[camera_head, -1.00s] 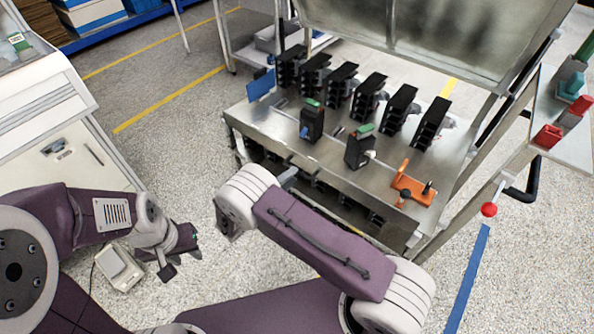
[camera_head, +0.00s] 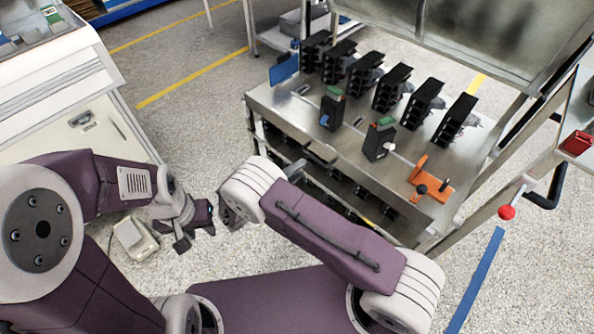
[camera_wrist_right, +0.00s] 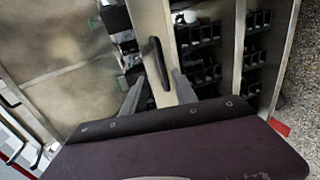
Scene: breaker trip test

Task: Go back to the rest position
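My left gripper (camera_head: 194,228) hangs over the speckled floor at the lower left, its dark fingers apart with nothing visible between them. My right arm folds across the lower middle, in front of the metal cart (camera_head: 262,97). The right gripper is mostly hidden behind its own wrist in the head view. In the right wrist view the right gripper (camera_wrist_right: 156,82) has its two grey fingers apart and no object held. A dark handle (camera_wrist_right: 158,62) on a light metal panel shows beyond and between them; I cannot tell how close it is.
On the cart stand a row of black breakers (camera_head: 389,88), two green-topped black units (camera_head: 380,140) and an orange fixture (camera_head: 428,182). A white cabinet (camera_head: 75,125) stands at left. A small pale device (camera_head: 135,238) lies on the floor near my left arm. A red-knobbed lever (camera_head: 506,212) stands at right.

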